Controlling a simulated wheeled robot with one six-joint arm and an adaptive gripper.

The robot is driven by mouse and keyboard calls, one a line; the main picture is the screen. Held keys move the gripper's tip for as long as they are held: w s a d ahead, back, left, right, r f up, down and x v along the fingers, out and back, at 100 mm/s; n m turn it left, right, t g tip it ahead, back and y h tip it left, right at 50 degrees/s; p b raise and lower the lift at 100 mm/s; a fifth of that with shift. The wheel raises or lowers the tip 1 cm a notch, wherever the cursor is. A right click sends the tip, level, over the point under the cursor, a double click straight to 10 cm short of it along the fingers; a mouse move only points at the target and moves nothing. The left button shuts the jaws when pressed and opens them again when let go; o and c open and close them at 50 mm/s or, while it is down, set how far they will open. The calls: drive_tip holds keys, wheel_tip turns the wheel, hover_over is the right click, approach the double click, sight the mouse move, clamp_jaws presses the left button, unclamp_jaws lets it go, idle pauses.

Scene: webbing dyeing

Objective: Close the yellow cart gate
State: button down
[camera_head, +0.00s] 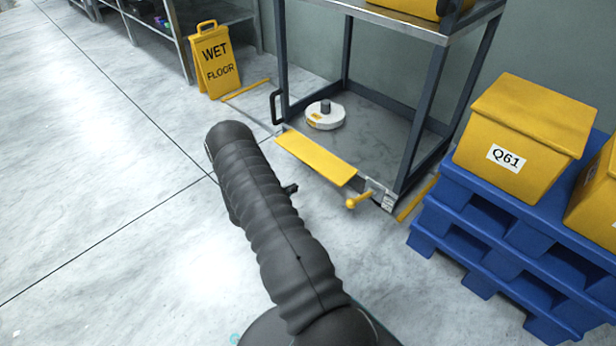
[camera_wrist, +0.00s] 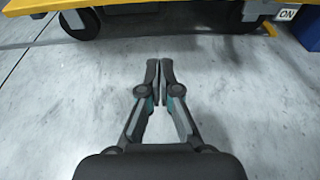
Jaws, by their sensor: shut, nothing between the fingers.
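The yellow cart gate (camera_head: 315,158) is a flat panel along the front lower edge of the grey metal cart (camera_head: 415,163). It looks folded outward and down, though its exact angle is hard to tell. In the wrist view, a yellow edge (camera_wrist: 30,6) runs across the top, above dark wheels. My gripper (camera_wrist: 165,65) is shut and empty over bare floor, in front of the cart and apart from it. In the head view my arm hides most of the gripper.
A white round device (camera_head: 325,119) sits on the cart's lower deck. A blue pallet stack (camera_head: 470,230) with yellow bins (camera_head: 520,140) stands close on the right. A yellow wet floor sign (camera_head: 214,62) stands at the back left. The floor on the left is clear.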

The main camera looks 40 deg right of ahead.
sight(314, 160)
drive_tip(key=s+b+x, duration=0.1)
drive_tip(key=x, duration=0.9)
drive_tip(key=shift+w+a+r, duration=0.1)
drive_tip(key=shift+w+r, duration=0.1)
drive_tip(key=shift+r, duration=0.45)
drive_tip(key=shift+w+a+r, duration=0.1)
drive_tip(key=shift+w+r, duration=0.05)
drive_tip(key=shift+r, duration=0.45)
drive_tip(key=shift+w+r, duration=0.2)
drive_tip(key=shift+r, duration=0.45)
drive_tip(key=shift+d, duration=0.1)
